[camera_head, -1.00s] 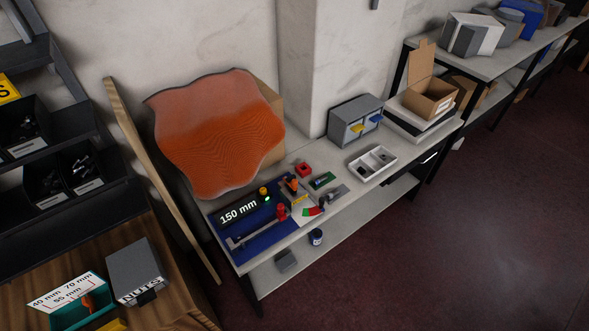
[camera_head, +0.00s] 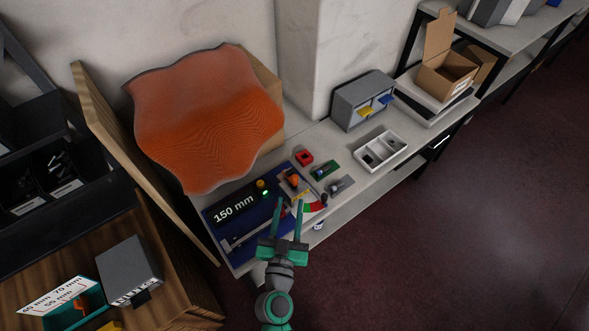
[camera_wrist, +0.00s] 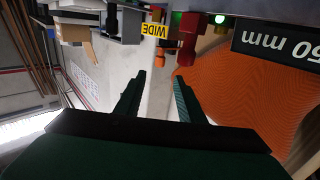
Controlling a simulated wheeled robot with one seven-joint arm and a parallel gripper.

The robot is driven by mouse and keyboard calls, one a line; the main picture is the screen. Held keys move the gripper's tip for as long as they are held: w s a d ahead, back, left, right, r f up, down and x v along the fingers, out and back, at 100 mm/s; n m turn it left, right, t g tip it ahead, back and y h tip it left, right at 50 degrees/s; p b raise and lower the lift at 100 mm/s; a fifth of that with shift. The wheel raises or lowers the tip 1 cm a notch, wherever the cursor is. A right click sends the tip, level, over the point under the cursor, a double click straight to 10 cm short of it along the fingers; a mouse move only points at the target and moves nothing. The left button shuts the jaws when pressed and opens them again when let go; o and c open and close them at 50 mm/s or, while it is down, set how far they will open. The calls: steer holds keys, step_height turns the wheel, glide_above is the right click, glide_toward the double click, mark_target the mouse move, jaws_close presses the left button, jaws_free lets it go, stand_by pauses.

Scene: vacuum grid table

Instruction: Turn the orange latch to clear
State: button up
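The orange latch (camera_head: 295,181) stands on a small light plate on the bench fixture, right of the "150 mm" display (camera_head: 235,208). How far it is turned is too small to tell. My gripper (camera_head: 290,201) is over the front of the fixture, its fingers pointing toward the latch and apart from each other. Nothing is between them. In the wrist view my gripper (camera_wrist: 159,78) is also open and empty.
A red block (camera_head: 304,157), a green plate (camera_head: 324,170) and a white divided tray (camera_head: 381,151) lie right of the fixture. A grey drawer box (camera_head: 362,98) stands behind. A wavy orange sheet (camera_head: 205,120) leans at the back left. The floor at right is clear.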

mark_target(294, 180)
steer(key=w, duration=0.3)
steer(key=w+d, duration=0.1)
steer(key=w, duration=0.6)
steer(key=shift+w+d, duration=0.3)
steer(key=shift+w, duration=0.05)
jaws_close()
